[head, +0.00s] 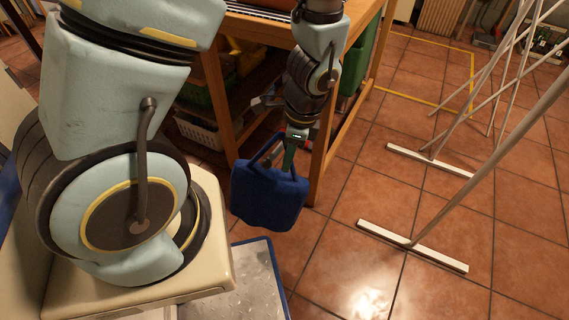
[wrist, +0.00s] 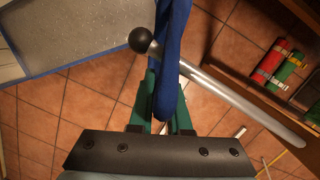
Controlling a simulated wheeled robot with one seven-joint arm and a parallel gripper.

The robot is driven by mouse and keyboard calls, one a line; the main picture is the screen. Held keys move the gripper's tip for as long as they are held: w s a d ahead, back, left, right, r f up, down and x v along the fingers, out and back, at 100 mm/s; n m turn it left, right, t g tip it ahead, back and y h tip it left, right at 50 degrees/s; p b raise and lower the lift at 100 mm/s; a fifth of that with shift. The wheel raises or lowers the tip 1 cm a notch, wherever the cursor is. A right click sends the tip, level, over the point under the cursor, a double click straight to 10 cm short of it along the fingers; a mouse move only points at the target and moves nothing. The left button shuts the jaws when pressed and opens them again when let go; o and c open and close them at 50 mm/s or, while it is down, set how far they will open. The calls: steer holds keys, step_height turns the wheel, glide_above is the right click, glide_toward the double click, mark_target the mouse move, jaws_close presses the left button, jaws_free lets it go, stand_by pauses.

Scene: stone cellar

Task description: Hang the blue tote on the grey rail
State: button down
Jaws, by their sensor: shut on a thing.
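The blue tote (head: 268,198) hangs from my gripper (head: 292,146) in the head view, upright beside a wooden table leg, above the tiled floor. My gripper is shut on its handle. In the wrist view, the blue handle (wrist: 172,50) runs up from between the green fingers (wrist: 163,108). A shiny grey rod (wrist: 230,97) with a black ball end (wrist: 140,40) crosses the wrist view diagonally and looks like the grey rail. The handle overlaps the rod in the picture; I cannot tell whether they touch. I cannot make out the rod in the head view.
The wooden table (head: 213,95) stands close behind my gripper, with a white basket (head: 198,132) on its lower shelf. A stand with thin poles and white feet (head: 412,246) is at the right. Bare tiles lie between them. A blue-edged grey panel (head: 245,290) is below.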

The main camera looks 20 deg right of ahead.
steer(key=w+d+f, duration=0.3)
steer(key=w+d, duration=0.6)
steer(key=shift+b, duration=0.3)
stand_by(1.2)
steer(key=shift+w, duration=0.15)
stand_by(0.5)
steer(key=c, duration=0.8)
jaws_free()
